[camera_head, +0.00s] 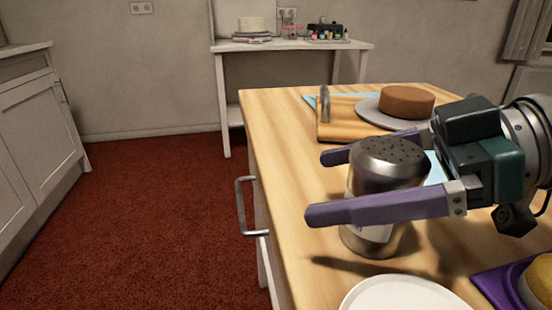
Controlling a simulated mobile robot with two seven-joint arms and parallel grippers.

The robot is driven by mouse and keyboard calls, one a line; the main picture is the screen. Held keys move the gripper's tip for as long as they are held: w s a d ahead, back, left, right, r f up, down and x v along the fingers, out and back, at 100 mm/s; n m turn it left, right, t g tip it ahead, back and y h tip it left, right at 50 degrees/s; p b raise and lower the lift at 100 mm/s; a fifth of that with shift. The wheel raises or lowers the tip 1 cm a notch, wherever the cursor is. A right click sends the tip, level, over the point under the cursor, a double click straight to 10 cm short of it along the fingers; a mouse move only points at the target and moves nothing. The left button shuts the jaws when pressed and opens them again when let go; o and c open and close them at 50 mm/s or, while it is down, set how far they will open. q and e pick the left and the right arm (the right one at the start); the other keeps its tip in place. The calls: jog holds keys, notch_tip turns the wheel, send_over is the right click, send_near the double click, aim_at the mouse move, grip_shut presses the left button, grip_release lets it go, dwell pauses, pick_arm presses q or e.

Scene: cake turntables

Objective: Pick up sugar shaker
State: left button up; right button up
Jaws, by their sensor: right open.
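The sugar shaker (384,165) is a metal can with a domed, perforated lid and a pale label low on its side. It stands upright on the wooden counter in the head view. My right gripper (320,186) comes in from the right with its two purple fingers apart. One finger passes in front of the shaker and the other behind it, so the shaker is between them. The front finger hides part of its middle. I cannot tell whether either finger touches it. My left gripper is not in view.
The wooden counter (275,130) carries a cutting board (340,130), a brown cake (407,101) on a turntable (368,110), a white plate (400,294) in front and a purple tray (492,284) at front right. A white side table (225,60) stands behind. Red carpet lies left.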

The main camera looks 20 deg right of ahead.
jog(key=c, duration=1.5)
